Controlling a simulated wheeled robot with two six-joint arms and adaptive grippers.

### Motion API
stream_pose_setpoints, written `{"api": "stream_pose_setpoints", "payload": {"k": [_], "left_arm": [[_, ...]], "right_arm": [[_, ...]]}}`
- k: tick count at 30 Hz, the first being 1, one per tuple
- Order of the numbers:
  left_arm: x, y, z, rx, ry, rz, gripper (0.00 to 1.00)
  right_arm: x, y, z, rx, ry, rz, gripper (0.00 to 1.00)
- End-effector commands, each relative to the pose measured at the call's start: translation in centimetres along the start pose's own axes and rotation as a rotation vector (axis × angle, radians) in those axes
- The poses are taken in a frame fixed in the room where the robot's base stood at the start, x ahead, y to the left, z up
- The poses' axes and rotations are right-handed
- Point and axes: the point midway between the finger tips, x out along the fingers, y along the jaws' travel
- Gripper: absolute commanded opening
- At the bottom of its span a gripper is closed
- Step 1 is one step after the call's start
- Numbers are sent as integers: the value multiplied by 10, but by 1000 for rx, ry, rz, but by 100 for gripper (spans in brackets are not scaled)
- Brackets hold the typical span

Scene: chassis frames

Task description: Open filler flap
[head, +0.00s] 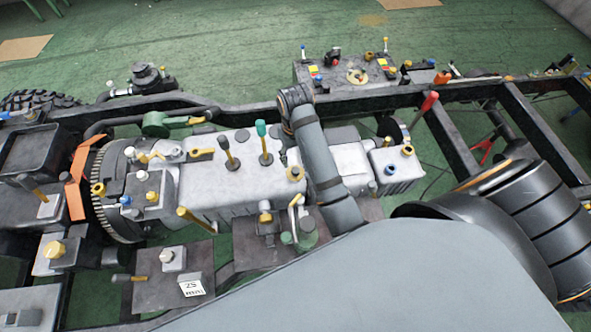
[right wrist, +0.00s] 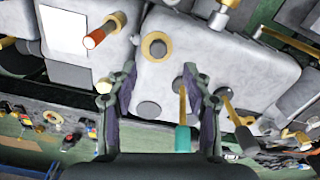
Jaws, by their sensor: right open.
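No part can be clearly identified as the filler flap. My right gripper (right wrist: 160,82) is open, its two dark fingers spread in front of a light grey housing (right wrist: 223,62). Nothing is held. In the head view my right arm crosses the grey housing (head: 215,185), and its fingers are largely hidden. My left gripper is out of view.
An orange-tipped rod (right wrist: 95,39) and a dark lever (right wrist: 240,135) stand near the gripper. The dark chassis rail (head: 400,92) runs behind the housing, with a control box (head: 340,70) beyond it. Large black cylinders (head: 530,210) lie at right. Green floor (head: 230,45) is open behind.

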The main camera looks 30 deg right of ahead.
Motion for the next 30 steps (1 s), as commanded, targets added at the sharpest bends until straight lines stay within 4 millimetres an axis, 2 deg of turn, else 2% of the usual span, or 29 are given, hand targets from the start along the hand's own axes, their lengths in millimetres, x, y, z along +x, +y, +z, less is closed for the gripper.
{"api": "stream_pose_setpoints", "payload": {"k": [1, 3, 7, 10, 14, 21, 30], "left_arm": [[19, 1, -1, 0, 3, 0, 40], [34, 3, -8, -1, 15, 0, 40], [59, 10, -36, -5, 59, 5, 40], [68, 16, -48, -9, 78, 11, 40], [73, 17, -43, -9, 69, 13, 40], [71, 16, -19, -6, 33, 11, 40], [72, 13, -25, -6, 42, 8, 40]], "right_arm": [[19, 0, 0, 0, 0, 1, 50], [34, 0, 0, 0, 0, 1, 50], [60, 0, 0, 0, 0, 1, 50], [74, 1, 0, 0, -1, 2, 50], [83, 1, 0, 0, 0, 2, 50], [81, 1, 0, 0, 0, 2, 49], [81, 1, 0, 0, 0, 2, 8]]}}
